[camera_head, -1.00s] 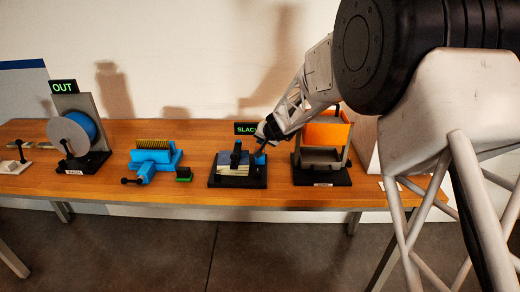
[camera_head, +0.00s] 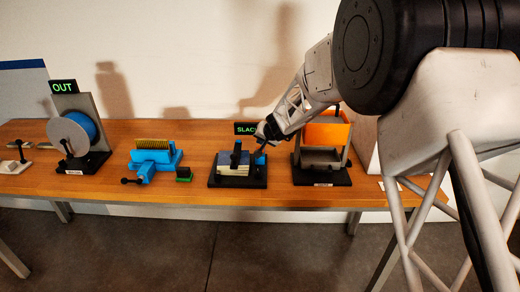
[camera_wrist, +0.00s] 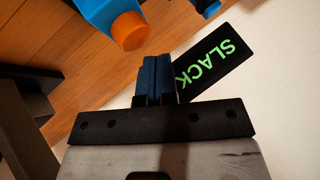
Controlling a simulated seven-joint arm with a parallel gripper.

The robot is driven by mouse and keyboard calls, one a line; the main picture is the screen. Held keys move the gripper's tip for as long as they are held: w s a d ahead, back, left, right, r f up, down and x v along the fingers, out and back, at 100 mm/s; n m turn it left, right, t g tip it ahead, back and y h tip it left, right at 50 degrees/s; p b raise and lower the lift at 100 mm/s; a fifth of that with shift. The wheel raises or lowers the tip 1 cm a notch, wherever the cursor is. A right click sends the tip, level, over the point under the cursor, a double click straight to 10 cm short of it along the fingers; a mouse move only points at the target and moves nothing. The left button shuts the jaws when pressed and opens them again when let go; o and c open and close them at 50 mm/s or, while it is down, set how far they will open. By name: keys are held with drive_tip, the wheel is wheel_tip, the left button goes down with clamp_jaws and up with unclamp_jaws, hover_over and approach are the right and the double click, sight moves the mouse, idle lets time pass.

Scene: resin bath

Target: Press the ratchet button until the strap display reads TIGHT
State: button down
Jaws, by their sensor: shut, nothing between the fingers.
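The strap display (camera_head: 246,128) reads SLACK in green, its right end covered by my gripper in the head view; it also shows in the wrist view (camera_wrist: 215,62). The strap rig (camera_head: 238,180) stands on a dark base with a strapped pale stack. The ratchet is a blue block (camera_head: 260,159) at the rig's right side. Its round orange button (camera_wrist: 130,31) shows in the wrist view. My gripper (camera_head: 263,148) is shut and empty, close above the ratchet. In the wrist view its fingertips (camera_wrist: 156,62) appear beside the button; contact cannot be told.
An orange bin on a stand (camera_head: 326,134) stands close right of the rig. A blue brush-like fixture (camera_head: 153,158) and a small green-and-black block (camera_head: 184,174) are to the left. A reel with an OUT display (camera_head: 62,87) stands farther left on the wooden table (camera_head: 225,200).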

drive_tip(key=shift+f, duration=1.05)
idle(1.4)
drive_tip(key=shift+r, duration=1)
drive_tip(key=shift+r, duration=0.1)
drive_tip(key=shift+r, duration=2.4)
